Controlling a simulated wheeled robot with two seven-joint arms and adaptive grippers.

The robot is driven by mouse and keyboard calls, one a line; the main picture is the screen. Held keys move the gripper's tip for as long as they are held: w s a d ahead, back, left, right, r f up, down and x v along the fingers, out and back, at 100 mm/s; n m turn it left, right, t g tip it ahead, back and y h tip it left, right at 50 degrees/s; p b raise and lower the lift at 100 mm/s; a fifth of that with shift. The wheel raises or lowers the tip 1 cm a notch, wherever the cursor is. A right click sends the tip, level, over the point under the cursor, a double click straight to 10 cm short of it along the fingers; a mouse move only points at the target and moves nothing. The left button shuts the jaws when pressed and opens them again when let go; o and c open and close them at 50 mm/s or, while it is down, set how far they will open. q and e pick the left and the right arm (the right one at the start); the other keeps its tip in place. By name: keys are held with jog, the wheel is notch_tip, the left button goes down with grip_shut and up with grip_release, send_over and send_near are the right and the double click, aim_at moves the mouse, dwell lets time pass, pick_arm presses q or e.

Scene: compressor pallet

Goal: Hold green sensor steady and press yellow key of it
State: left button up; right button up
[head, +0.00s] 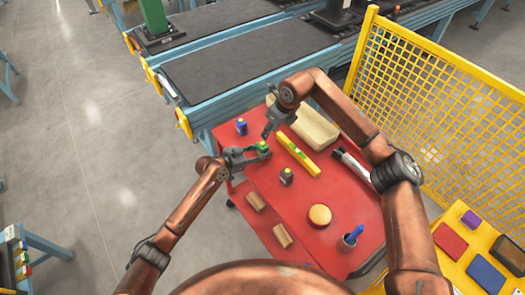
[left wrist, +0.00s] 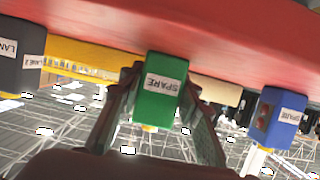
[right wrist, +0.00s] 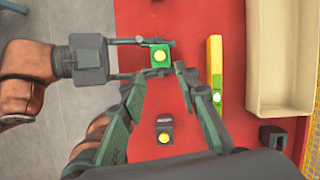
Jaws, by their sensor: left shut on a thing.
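The green sensor (head: 263,145) stands on the red table top, upright as far as I can tell. In the right wrist view the green sensor (right wrist: 151,62) has a round yellow key (right wrist: 159,56) on top, uncovered. My left gripper (head: 261,152) is shut on it from the side. In the left wrist view the sensor (left wrist: 157,100) sits between both fingers, its SPARE label showing. My right gripper (head: 267,135) points down close to the sensor. In the right wrist view its fingers (right wrist: 161,74) are spread with nothing between them, beside the sensor; contact with the key is not visible.
A dark sensor (head: 286,176) and a blue one (head: 241,127) stand nearby. A yellow level (head: 298,155) and a beige tray (head: 316,128) lie to the right. A yellow mesh fence (head: 440,95) stands at right.

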dwell(0.3)
grip_shut()
dwell(1.4)
